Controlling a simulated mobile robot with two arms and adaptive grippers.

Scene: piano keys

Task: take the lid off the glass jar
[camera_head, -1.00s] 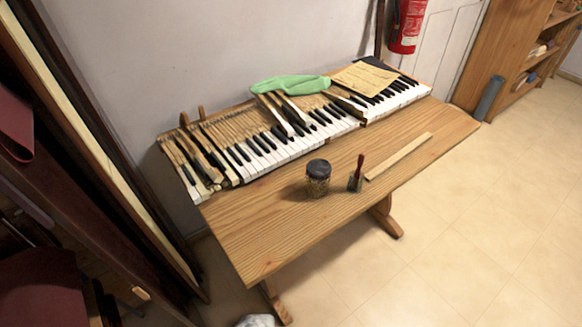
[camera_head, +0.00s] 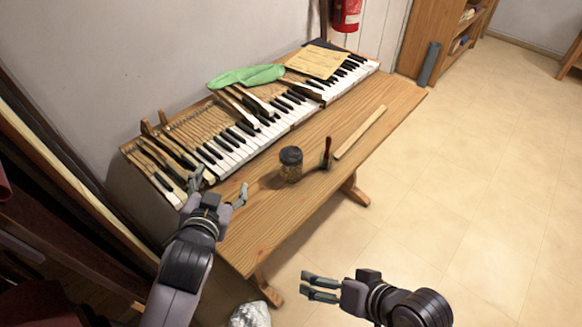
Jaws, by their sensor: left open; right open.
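The glass jar (camera_head: 290,172) stands upright on the wooden table, near its front edge. Its dark lid (camera_head: 291,155) sits on top of it. My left gripper (camera_head: 219,186) is open and empty, above the left part of the table, to the left of the jar and apart from it. My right gripper (camera_head: 305,286) is open and empty, over the floor in front of the table, below the jar in the picture. Neither gripper touches the jar or the lid.
A brush with a red handle (camera_head: 327,152) stands just right of the jar. A wooden strip (camera_head: 360,132) lies further right. The piano keyboard (camera_head: 240,148) runs along the back, with a green cloth (camera_head: 246,76) and a paper sheet (camera_head: 318,61) on it. The table's left front is bare.

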